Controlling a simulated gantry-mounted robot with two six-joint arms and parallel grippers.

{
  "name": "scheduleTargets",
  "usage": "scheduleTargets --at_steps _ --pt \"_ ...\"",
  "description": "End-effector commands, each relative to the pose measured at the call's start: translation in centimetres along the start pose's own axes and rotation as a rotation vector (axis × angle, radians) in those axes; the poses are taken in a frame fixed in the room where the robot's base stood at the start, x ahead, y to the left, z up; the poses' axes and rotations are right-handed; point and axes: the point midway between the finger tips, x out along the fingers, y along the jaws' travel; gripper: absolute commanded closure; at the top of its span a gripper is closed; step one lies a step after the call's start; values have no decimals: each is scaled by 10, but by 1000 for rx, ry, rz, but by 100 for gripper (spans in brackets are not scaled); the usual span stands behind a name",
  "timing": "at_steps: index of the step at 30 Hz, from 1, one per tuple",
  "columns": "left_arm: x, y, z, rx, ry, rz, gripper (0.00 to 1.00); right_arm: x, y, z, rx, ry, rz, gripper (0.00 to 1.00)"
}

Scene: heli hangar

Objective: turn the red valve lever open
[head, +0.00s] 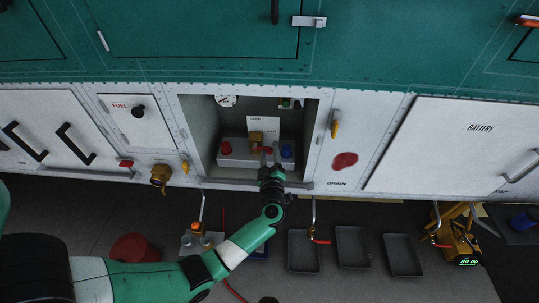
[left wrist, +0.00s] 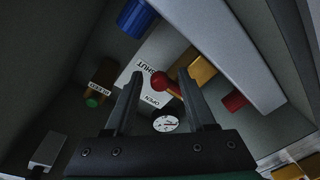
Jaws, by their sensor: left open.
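The red valve lever (head: 266,150) sits on a brass valve body (head: 256,136) inside the recessed bay. In the left wrist view the red ball end of the lever (left wrist: 159,83) shows beside the brass body (left wrist: 202,70). A white plate (left wrist: 146,84) behind it reads SHUT and OPEN. My left gripper (head: 269,151) reaches into the bay from below, its fingers open. In the left wrist view the red ball appears between the fingers of the left gripper (left wrist: 158,74); contact cannot be told. My right gripper is not in view.
A red cap (head: 225,148) and a blue cap (head: 287,151) flank the valve on a grey block. A round gauge (head: 227,101) and a green-tipped BLEED fitting (left wrist: 93,101) are in the bay. The bay walls are close around the gripper. Grey trays (head: 353,247) stand below.

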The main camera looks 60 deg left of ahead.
Motion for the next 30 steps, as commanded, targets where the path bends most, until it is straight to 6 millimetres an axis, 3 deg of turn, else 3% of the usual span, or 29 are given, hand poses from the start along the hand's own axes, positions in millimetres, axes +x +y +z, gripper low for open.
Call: scheduleTargets --at_steps 7,17,30 --pt "2 0 0 0 0 0 45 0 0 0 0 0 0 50" --pt "2 0 0 0 0 0 100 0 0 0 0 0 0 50" --pt "2 5 -5 -41 -1 0 100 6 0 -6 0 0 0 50"
